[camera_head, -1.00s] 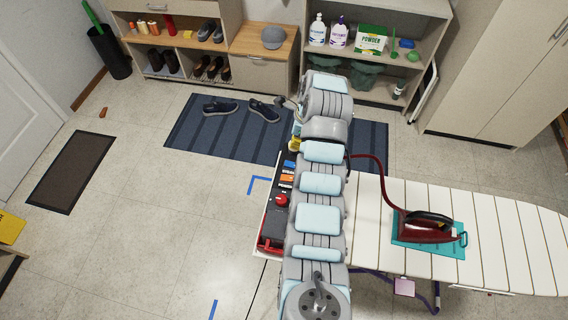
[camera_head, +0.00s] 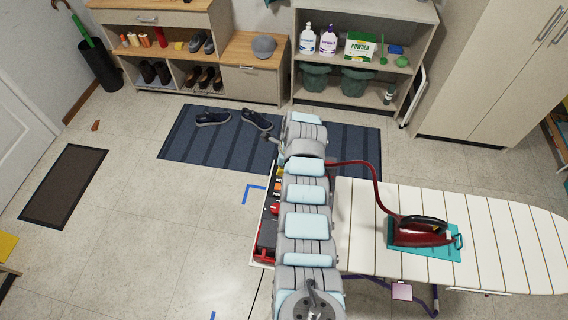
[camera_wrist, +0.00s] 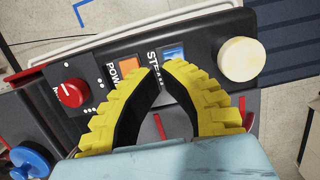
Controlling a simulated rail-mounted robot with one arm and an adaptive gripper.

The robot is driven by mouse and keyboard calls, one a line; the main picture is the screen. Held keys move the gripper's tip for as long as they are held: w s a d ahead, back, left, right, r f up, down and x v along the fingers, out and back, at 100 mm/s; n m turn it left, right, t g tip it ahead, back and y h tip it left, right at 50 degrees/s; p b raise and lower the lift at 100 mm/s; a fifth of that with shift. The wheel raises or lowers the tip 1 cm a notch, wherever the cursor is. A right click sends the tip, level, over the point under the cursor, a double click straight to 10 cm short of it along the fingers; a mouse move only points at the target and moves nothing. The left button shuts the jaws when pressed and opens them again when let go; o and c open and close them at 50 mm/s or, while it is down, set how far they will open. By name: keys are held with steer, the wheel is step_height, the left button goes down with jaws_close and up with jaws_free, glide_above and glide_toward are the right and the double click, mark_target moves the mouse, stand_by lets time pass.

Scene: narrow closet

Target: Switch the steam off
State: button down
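The dark steam station (camera_head: 266,235) with red trim sits at the left end of the ironing board, partly hidden by my arm in the head view. In the wrist view its panel (camera_wrist: 95,55) has a red knob (camera_wrist: 72,92), an orange switch (camera_wrist: 128,65) labelled POWER and a blue switch (camera_wrist: 173,53) beside the label STEAM. My gripper (camera_wrist: 159,67) has yellow fingers with tips close together, apparently shut on nothing. The tips are over the STEAM label, at the lower edge of the blue switch. I cannot tell whether they touch it, nor the switch's position.
A cream round knob or cap (camera_wrist: 241,59) is right of the switches, and a blue knob (camera_wrist: 30,162) is at lower left. A red iron (camera_head: 420,231) rests on a teal mat on the ironing board (camera_head: 510,240), its red hose (camera_head: 372,172) running toward the station.

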steer(key=shift+a+f, duration=0.2)
steer(key=shift+f, duration=1.15)
